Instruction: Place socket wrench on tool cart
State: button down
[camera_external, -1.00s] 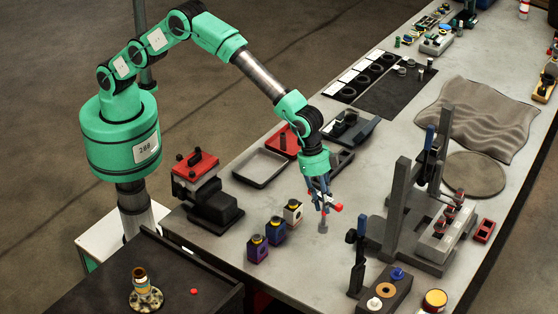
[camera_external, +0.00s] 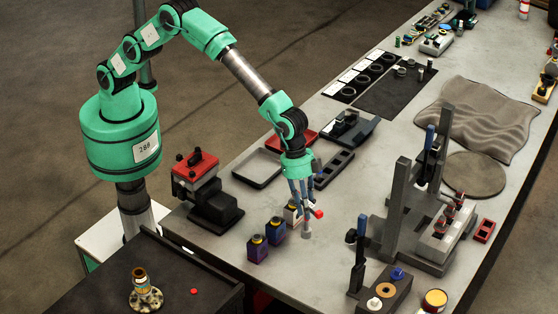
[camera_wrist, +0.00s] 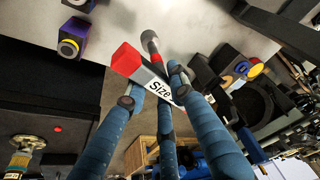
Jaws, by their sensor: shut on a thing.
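My gripper (camera_external: 302,204) has blue fingers and is shut on the socket wrench (camera_external: 307,233), holding it above the near part of the workbench. In the wrist view the wrench (camera_wrist: 128,62) shows a red end, a white label reading "Size" and a grey, red-banded shaft between my fingers (camera_wrist: 158,92). The dark tool cart (camera_external: 85,263) stands at the lower left, apart from and left of my gripper. Its dark top also shows at the left of the wrist view (camera_wrist: 45,108). Part of the wrench is hidden by the fingers.
A brass-coloured bottle-like part (camera_external: 143,290) and a red disc (camera_external: 194,292) sit on the cart; much of its top is bare. Purple and blue boxes (camera_external: 257,250) stand left of my gripper on the workbench (camera_external: 300,270). A red-topped device (camera_external: 197,172) stands at the bench's left edge.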

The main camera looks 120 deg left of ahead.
jog(key=s+d+r+m+g+h+p, duration=0.2)
jog(key=s+d+m, duration=1.2)
jog(key=s+d, duration=1.7)
notch_tip(320, 180, up, 2)
jog(key=shift+s+r+g, duration=0.2)
jog(key=shift+s+g, duration=0.05)
jog(key=shift+g, duration=0.35)
jog(key=shift+w+d, duration=0.1)
jog(key=shift+d, duration=0.05)
jog(key=w+d+p, duration=0.1)
jog(key=w+d, duration=0.3)
jog(key=w, duration=0.2)
jog(key=w+d+f+p, duration=0.1)
jog(key=w+d, duration=0.2)
jog(key=w, duration=0.4)
jog(key=shift+d+f, duration=0.15)
jog(key=shift+d, duration=0.25)
jog(key=shift+w, duration=0.1)
jog(key=shift+a+p+x, duration=0.15)
jog(key=shift+p+x, duration=0.05)
jog(key=shift+x, duration=0.7)
jog(key=shift+a+p+x, duration=0.15)
jog(key=shift+p+x, duration=0.05)
jog(key=shift+x, duration=0.7)
jog(key=shift+w+f, duration=0.2)
